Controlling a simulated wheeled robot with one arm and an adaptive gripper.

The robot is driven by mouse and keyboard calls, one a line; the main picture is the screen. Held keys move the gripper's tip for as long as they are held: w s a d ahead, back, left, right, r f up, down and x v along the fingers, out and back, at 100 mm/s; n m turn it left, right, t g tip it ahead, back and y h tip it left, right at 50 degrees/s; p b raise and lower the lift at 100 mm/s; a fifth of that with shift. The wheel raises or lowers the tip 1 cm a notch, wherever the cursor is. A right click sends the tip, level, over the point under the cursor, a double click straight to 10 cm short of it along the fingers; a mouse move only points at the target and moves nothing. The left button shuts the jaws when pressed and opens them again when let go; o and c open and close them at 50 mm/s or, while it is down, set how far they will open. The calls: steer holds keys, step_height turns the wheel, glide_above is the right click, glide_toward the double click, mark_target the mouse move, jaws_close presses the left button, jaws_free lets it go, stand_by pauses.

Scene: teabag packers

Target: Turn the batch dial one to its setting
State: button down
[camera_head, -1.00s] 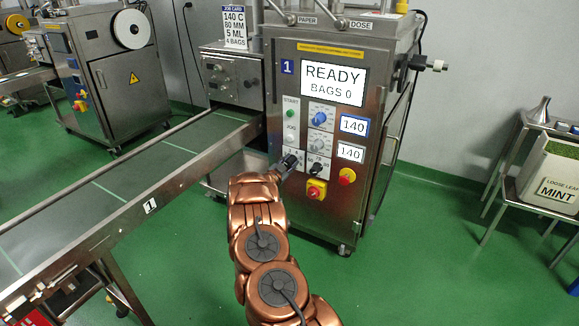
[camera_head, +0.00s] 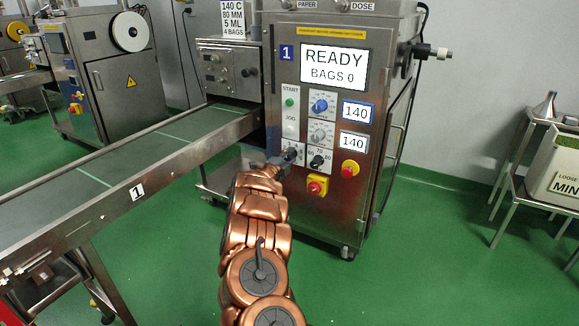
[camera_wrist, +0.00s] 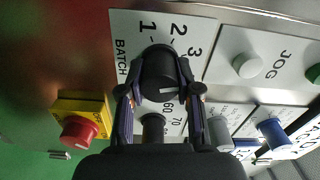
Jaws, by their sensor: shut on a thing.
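The batch dial (camera_wrist: 158,70) is a black round knob on a white plate marked BATCH, with 1, 2 and 3 visible around it in the wrist view. A short white mark shows on the knob's face, on the side away from the numbers. My gripper (camera_wrist: 160,92) is shut on the knob, one finger on each side. In the head view my gripper (camera_head: 280,162) is at the lower left of the machine's control panel, at the batch dial (camera_head: 291,153). The rest of the dial's scale is hidden by the gripper.
Another black knob (camera_wrist: 153,127) and grey and blue knobs are close by. The screen (camera_head: 333,67) reads READY, BAGS 0.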

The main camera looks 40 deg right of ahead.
steer(key=m+b, duration=0.1)
steer(key=b, duration=0.1)
steer(key=m+b, duration=0.2)
steer(key=shift+f+m+b, duration=0.3)
steer(key=shift+f+b, duration=0.05)
steer(key=shift+f, duration=0.05)
steer(key=shift+r+m+b, duration=0.2)
steer(key=shift+m+b, duration=1.35)
steer(key=shift+m, duration=0.25)
steer(key=c, duration=0.8)
jaws_free()
steer(key=shift+r, duration=0.1)
steer(key=shift+s+a, duration=0.1)
steer(key=shift+a, duration=0.4)
steer(key=v, duration=1.1)
